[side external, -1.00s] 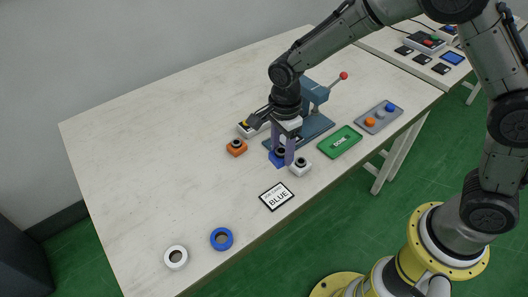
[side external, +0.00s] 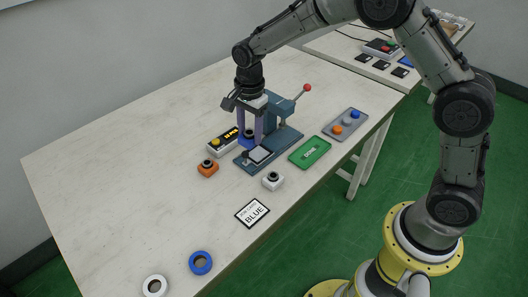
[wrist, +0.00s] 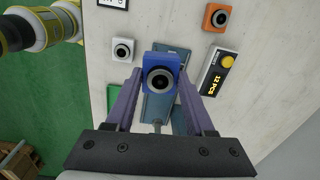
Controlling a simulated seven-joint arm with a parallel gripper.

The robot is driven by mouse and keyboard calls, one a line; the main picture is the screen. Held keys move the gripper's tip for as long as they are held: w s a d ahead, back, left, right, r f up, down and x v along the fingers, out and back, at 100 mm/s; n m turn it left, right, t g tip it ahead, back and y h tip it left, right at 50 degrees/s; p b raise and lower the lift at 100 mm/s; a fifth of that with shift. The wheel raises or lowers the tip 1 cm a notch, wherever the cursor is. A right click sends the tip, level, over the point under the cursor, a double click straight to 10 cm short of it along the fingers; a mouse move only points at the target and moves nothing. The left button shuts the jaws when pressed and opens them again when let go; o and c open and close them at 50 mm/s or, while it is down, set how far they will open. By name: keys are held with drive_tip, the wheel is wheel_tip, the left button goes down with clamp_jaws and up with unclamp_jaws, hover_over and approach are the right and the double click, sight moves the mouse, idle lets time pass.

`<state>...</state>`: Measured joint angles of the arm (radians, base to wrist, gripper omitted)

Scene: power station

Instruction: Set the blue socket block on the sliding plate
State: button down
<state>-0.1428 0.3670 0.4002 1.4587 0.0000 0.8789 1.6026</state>
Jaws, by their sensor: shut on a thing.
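The blue socket block (side external: 246,142) with a dark round socket is between the fingers of my gripper (side external: 251,139), which is shut on it. It looks raised above the blue-grey press base. In the wrist view the block (wrist: 158,62) sits upright between the fingertips (wrist: 160,82), its socket facing the camera. The pale sliding plate (side external: 260,155) lies on the press base (side external: 282,142), just in front and to the right of the block in the side view. The plate looks empty; in the wrist view the block and gripper hide much of this area.
A white socket block (side external: 273,181) and an orange one (side external: 208,168) stand either side of the base. The press (side external: 280,108) has a red-knobbed lever. A green DONE tray (side external: 310,151), a grey button panel (side external: 346,124) and a BLUE card (side external: 252,213) lie nearby.

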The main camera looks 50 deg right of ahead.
drive_tip(key=shift+m, duration=0.6)
drive_tip(key=shift+w+d+f, duration=0.55)
drive_tip(key=shift+d+f, duration=0.5)
drive_tip(key=shift+f, duration=0.6)
drive_tip(key=shift+w+d+f, duration=0.6)
drive_tip(key=shift+d+f, duration=0.45)
drive_tip(key=shift+f, duration=0.65)
drive_tip(key=shift+w+d+f, duration=0.55)
drive_tip(key=shift+d+f, duration=0.5)
drive_tip(key=shift+f, duration=0.6)
drive_tip(key=shift+f, duration=0.65)
drive_tip(key=shift+c, duration=0.9)
unclamp_jaws()
